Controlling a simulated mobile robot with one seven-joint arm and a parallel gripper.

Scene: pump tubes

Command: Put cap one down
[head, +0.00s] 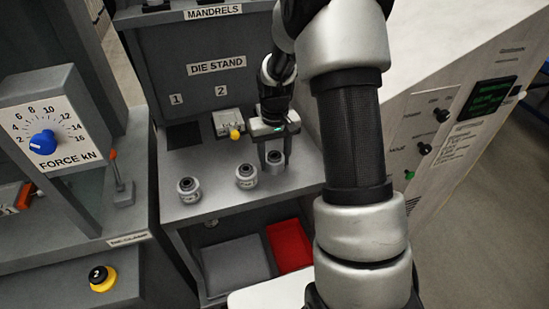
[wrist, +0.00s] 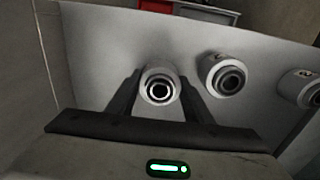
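Cap one, a short grey ring-shaped cap with a dark bore, stands upright between the fingers of my gripper (head: 275,148) at the right of the bench row (head: 275,158). In the wrist view the cap (wrist: 160,87) sits between the two dark fingertips (wrist: 159,76), which appear to touch its sides. The gripper points down and is shut on the cap. The cap is at or very near the bench surface (head: 222,204); any small gap beneath it is hard to see.
Two similar caps, a middle one (head: 246,176) and a left one (head: 189,190), stand on the bench to the left. A small block with a yellow knob (head: 235,133) is behind. A red bin (head: 289,246) is below. The bench front is clear.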

